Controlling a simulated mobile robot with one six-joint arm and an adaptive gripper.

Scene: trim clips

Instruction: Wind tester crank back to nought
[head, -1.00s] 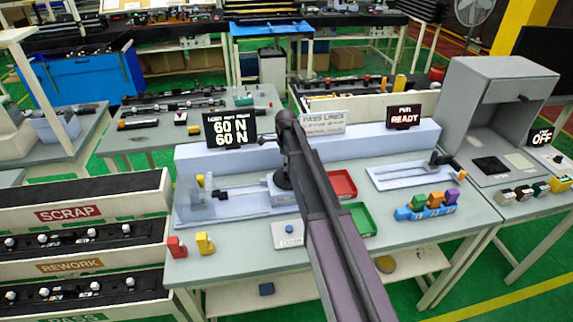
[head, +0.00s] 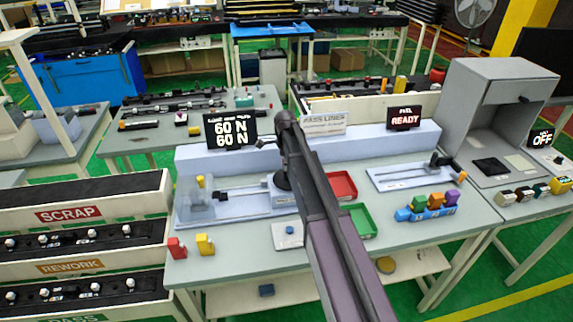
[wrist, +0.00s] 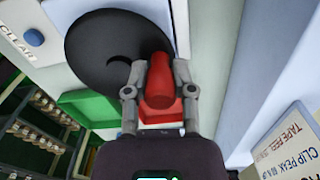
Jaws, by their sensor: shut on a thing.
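The tester (head: 230,203) stands on the bench, and its display (head: 230,131) reads 60 N on both lines. Its crank is a dark round disc (wrist: 105,45) with a red handle knob (wrist: 160,78). My gripper (wrist: 160,92) is shut on the red knob, one finger on each side of it. In the head view a dark edge of the disc (head: 282,181) shows beside my arm, which hides the knob and most of the crank. A clip in the tester's jaws cannot be made out.
A red tray (head: 342,184) and a green tray (head: 360,221) lie right of the crank. A CLEAR pad with a blue button (head: 290,230) sits in front. Yellow (head: 205,244) and red (head: 177,248) blocks stand front left. A second fixture (head: 410,176) is at right.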

